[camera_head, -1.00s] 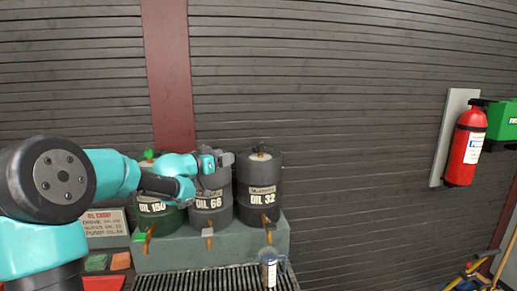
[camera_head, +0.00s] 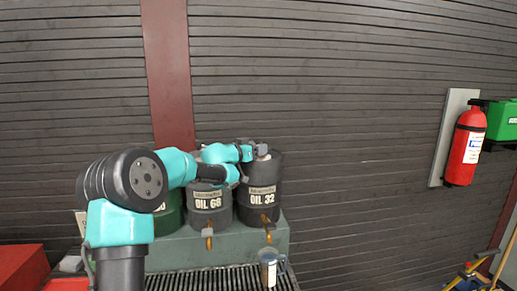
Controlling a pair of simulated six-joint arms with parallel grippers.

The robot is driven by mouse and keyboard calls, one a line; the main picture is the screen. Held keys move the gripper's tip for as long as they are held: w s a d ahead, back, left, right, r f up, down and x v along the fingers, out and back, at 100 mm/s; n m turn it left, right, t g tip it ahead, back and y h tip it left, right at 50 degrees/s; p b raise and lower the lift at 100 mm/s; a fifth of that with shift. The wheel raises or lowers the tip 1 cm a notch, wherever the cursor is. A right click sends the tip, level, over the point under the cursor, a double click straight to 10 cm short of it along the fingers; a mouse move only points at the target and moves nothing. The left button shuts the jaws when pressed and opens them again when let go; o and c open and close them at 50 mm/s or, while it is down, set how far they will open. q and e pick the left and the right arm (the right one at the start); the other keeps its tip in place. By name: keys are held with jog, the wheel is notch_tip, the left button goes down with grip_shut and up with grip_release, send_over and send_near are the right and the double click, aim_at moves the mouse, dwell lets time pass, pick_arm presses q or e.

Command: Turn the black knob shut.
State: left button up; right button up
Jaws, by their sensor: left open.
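Three oil drums stand in a row. My left gripper (camera_head: 262,149) is open at the top of the OIL 32 drum, where the small black knob is. The fingers cover the knob, and I cannot tell whether they touch it. My right gripper is not in view.
The drums stand on a grey-green block (camera_head: 230,248) with brass taps at the front. A fire extinguisher (camera_head: 465,146) hangs far right. Room right of the drums is clear.

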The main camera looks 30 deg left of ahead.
pick_arm(q)
jog(key=shift+w+d, duration=0.2)
jog(key=shift+w, duration=0.35)
jog(key=c, duration=0.9)
